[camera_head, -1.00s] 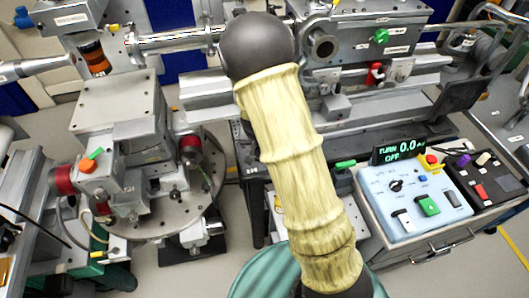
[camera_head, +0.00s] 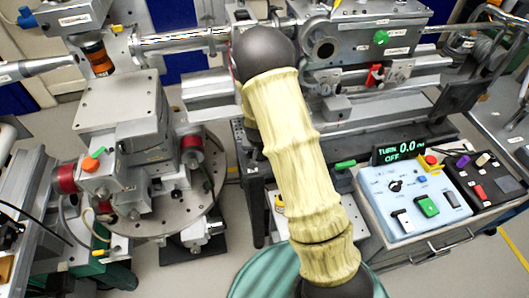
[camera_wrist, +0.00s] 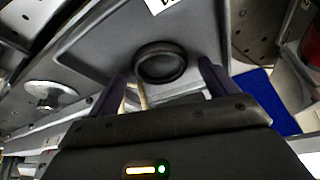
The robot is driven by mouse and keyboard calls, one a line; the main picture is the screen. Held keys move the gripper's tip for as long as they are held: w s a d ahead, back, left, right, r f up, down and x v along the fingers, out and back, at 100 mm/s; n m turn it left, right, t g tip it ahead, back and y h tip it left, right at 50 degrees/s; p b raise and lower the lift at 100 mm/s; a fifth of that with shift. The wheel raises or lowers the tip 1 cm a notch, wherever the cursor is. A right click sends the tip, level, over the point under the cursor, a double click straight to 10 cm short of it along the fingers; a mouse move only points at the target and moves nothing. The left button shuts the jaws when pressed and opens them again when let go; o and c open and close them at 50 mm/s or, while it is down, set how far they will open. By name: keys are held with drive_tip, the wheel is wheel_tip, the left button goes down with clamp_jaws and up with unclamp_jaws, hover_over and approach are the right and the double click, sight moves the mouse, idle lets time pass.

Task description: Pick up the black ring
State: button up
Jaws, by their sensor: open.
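The black ring (camera_wrist: 160,63) shows in the wrist view, on a grey, flat-bottomed tray or surface (camera_wrist: 100,40). My gripper (camera_wrist: 165,80) is open, with one dark finger to the left of the ring and one to the right. The ring lies between the fingertips or just beyond them; I cannot tell whether they touch it. In the head view my arm hides the gripper and the ring.
A control box (camera_head: 415,195) with a lit display (camera_head: 399,151) stands on a cabinet at the right. A round stage with a metal block (camera_head: 120,105) is at the left. A steel beam pipe (camera_head: 180,40) and rail equipment (camera_head: 365,50) run across the back. Bare floor shows at bottom left.

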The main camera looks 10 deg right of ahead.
drive_tip(key=shift+w+a, duration=0.1)
drive_tip(key=shift+d, duration=0.2)
drive_tip(key=shift+a, duration=0.35)
drive_tip(key=c, duration=1.1)
drive_tip(key=shift+o, duration=0.2)
drive_tip(key=shift+d+r, duration=0.15)
drive_tip(key=shift+r, duration=0.35)
wheel_tip(320, 180, up, 9)
